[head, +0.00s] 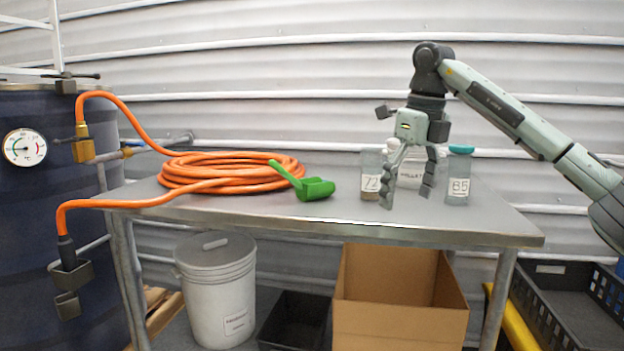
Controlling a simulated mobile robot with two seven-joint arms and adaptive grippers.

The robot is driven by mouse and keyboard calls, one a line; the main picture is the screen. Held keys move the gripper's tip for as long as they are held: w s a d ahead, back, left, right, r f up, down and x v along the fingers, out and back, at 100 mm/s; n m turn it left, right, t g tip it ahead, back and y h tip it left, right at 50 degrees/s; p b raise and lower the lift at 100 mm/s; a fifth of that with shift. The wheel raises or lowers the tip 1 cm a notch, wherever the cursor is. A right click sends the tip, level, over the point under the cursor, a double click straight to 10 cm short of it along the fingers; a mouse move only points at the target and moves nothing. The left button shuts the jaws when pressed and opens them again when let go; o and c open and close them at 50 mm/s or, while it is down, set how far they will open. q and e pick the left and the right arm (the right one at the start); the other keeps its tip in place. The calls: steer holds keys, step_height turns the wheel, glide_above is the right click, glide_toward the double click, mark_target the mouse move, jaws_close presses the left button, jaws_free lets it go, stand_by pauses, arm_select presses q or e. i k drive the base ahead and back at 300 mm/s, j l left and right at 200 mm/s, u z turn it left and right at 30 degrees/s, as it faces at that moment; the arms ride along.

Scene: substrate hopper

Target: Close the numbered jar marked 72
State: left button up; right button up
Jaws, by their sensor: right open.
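The jar marked 72 (370,184) is a clear jar with a little brown material at its bottom. It stands upright on the metal table, left of my right gripper. No coloured lid shows on its top, though the gripper partly covers its right side. My right gripper (407,196) points down with its fingers apart and nothing visible between them. Its left finger overlaps the right edge of jar 72 in the picture; I cannot tell whether they touch. A small pale pinkish cap-like shape (393,143) shows behind the gripper; what it rests on is hidden. My left gripper is not in view.
The jar marked 85 (458,178) has a teal lid. A white labelled tub (411,174) stands behind my right gripper. A green scoop (314,189) and a coiled orange hose (225,170) lie left on the metal table (440,228). The table's front is clear.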

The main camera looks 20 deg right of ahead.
mark_target(372, 157)
steer(key=i, duration=1.5)
